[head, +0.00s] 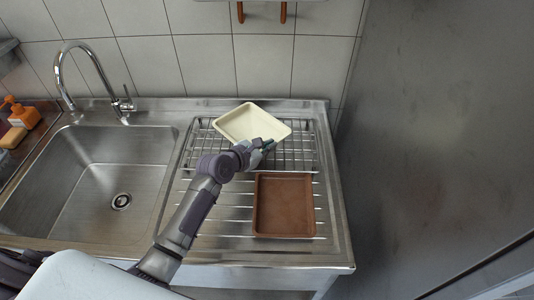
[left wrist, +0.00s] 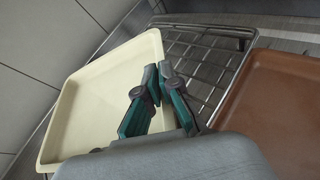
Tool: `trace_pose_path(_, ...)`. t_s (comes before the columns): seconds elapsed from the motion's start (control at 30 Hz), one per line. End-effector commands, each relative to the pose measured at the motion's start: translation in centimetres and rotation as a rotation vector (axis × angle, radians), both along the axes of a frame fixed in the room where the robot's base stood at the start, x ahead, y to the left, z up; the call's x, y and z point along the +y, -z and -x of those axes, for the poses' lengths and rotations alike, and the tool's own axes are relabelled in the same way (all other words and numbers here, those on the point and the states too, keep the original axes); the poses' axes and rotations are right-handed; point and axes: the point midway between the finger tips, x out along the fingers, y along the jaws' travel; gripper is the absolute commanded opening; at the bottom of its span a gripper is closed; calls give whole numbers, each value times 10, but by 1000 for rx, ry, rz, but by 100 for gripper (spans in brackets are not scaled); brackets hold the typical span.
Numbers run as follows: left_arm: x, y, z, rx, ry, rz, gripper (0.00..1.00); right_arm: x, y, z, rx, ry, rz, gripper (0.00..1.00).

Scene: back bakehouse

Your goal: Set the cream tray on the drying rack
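The cream tray (head: 248,122), a shallow rectangular dish, is over the back of the wire drying rack (head: 303,152), turned at an angle to it. I cannot tell whether it rests on the wires or hangs just above them. My left gripper (head: 266,146) is at the tray's near right edge. In the left wrist view its fingers (left wrist: 159,72) are close together across the rim of the cream tray (left wrist: 95,95), with the rack (left wrist: 215,48) beyond. The exact contact is partly hidden by the fingers. My right gripper is not in view.
A brown tray (head: 284,206) lies on the ribbed drainboard in front of the rack. A steel sink (head: 85,190) with a tap (head: 90,50) is to the left, with orange bottles (head: 22,113) beyond. A steel cabinet side (head: 440,120) stands close on the right.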

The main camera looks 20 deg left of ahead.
Motion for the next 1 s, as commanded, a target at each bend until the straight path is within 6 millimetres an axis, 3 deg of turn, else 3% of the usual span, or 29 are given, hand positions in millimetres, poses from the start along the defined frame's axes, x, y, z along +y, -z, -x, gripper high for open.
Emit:
trace_pose_path(0.13, 5, 6, -6, -2, -1, -2, 0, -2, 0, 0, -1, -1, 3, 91)
trace_pose_path(0.4, 5, 41, -5, -2, -2, -2, 0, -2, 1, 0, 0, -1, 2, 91)
trace_pose_path(0.8, 4, 47, -5, -2, -1, -1, 0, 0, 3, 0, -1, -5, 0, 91)
trace_pose_path(0.9, 4, 46, -5, 1, -1, -1, 19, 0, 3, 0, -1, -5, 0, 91)
trace_pose_path(1.0, 4, 46, -5, 1, -1, -1, 31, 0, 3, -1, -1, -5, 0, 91)
